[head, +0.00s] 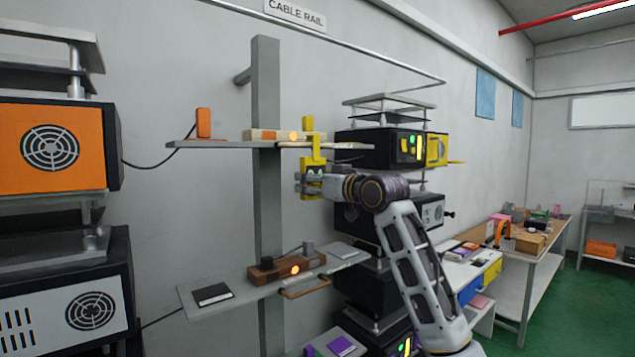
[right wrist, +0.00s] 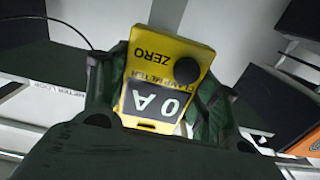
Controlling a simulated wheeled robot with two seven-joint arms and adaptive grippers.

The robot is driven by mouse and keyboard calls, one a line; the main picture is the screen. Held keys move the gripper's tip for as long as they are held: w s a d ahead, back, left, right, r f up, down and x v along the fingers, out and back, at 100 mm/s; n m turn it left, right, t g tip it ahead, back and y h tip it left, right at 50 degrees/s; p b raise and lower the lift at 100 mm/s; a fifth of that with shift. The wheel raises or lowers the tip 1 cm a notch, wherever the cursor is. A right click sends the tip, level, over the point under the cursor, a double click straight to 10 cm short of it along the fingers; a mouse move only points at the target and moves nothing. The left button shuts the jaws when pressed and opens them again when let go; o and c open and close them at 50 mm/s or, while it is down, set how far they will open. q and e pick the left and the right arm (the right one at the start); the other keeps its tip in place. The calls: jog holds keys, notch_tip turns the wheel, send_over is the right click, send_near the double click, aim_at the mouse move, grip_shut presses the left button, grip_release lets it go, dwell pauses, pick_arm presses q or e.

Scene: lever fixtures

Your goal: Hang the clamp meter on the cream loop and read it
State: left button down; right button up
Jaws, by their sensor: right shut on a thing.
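The yellow clamp meter (head: 313,160) is upright in my right gripper (head: 312,184), at the front edge of the upper shelf. Its yellow jaw end rises across the cream loop (head: 292,145), which sticks out in front of a cream block (head: 262,135) with a lit orange lamp. I cannot tell whether the jaw encloses the loop or is only in front of it. In the right wrist view, the meter (right wrist: 168,75) sits between my fingers, with a round dark knob, the word ZERO and a display showing 0 and A. My left gripper is out of view.
A grey post (head: 266,70) carries the shelves. Dark equipment boxes (head: 378,149) stand close on the right. An orange-fronted unit (head: 50,148) stands at left.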

jog(key=shift+w+a, duration=0.4)
jog(key=shift+w, duration=0.05)
jog(key=shift+f, duration=0.45)
jog(key=o, duration=1.2)
jog(key=shift+f, duration=0.1)
jog(key=shift+s+d, duration=0.1)
jog(key=shift+v, duration=5.95)
